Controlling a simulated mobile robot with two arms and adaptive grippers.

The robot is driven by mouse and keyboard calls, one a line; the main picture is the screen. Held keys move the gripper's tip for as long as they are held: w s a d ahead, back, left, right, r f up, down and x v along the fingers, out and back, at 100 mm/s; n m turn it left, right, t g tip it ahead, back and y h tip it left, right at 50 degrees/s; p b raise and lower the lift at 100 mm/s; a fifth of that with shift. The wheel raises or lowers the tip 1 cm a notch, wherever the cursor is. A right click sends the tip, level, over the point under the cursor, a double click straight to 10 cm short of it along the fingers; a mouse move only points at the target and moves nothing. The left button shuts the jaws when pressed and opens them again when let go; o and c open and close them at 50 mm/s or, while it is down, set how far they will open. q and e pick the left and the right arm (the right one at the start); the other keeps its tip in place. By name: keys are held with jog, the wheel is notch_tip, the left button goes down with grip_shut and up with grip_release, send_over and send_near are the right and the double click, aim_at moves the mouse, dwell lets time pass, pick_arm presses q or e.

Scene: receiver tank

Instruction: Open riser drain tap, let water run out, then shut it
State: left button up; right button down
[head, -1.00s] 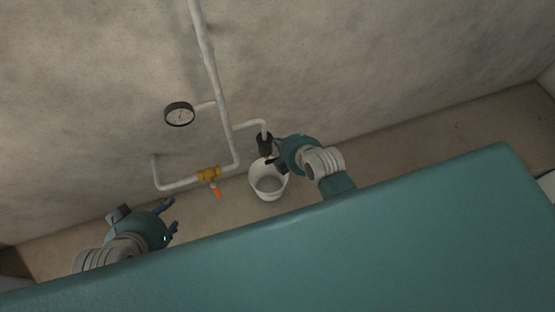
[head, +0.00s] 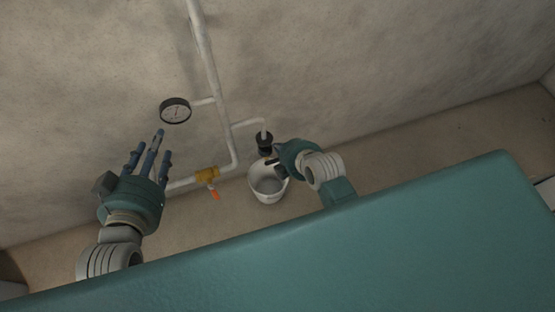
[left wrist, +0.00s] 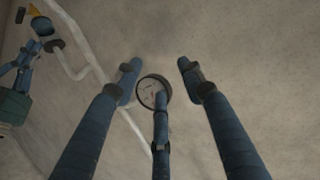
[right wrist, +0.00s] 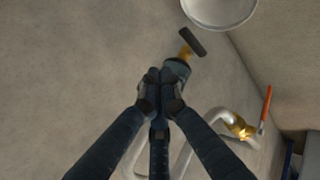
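The drain tap (head: 265,144) is a dark body with a little brass below it, at the end of a short pipe branch above the white bucket (head: 255,187). In the right wrist view it shows as a dark cylinder (right wrist: 178,68) with a brass stem and a black crossbar (right wrist: 192,42). My right gripper (head: 276,156) is beside the tap, its fingers drawn together (right wrist: 161,88) just short of the cylinder; contact is unclear. My left gripper (head: 152,150) is open and empty, fingers spread in front of the wall, pointing towards the pressure gauge (left wrist: 152,92), which is beyond them.
The round gauge (head: 175,110) sits on a side branch of the white riser pipe (head: 215,75). A brass valve (head: 207,175) with an orange lever (head: 215,195) is on the low pipe, right of my left gripper.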

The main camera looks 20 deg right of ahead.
aim_at(273, 162)
jog(key=shift+f+b, duration=0.65)
jog(key=shift+f, duration=0.05)
notch_tip(273, 162, down, 2)
jog(key=shift+f+b, duration=0.2)
jog(key=shift+b, duration=0.4)
jog(key=shift+f, duration=0.15)
pick_arm(q)
notch_tip(273, 162, up, 15)
jog(key=w+d+t+h, duration=0.1)
jog(key=d+t+h, duration=0.1)
jog(key=t, duration=0.5)
jog(key=shift+w+d+r+t, duration=0.15)
jog(key=shift+t, duration=0.25)
pick_arm(e)
jog(key=shift+f, duration=0.1)
jog(key=shift+f, duration=0.35)
pick_arm(q)
jog(key=shift+w+f+g, duration=0.2)
jog(key=shift+f+g, duration=0.3)
jog(key=shift+f, duration=0.3)
jog(key=shift+s+r+t, duration=0.15)
jog(key=shift+r+t, duration=0.15)
jog(key=shift+r, duration=0.15)
pick_arm(e)
jog(key=shift+f, duration=0.1)
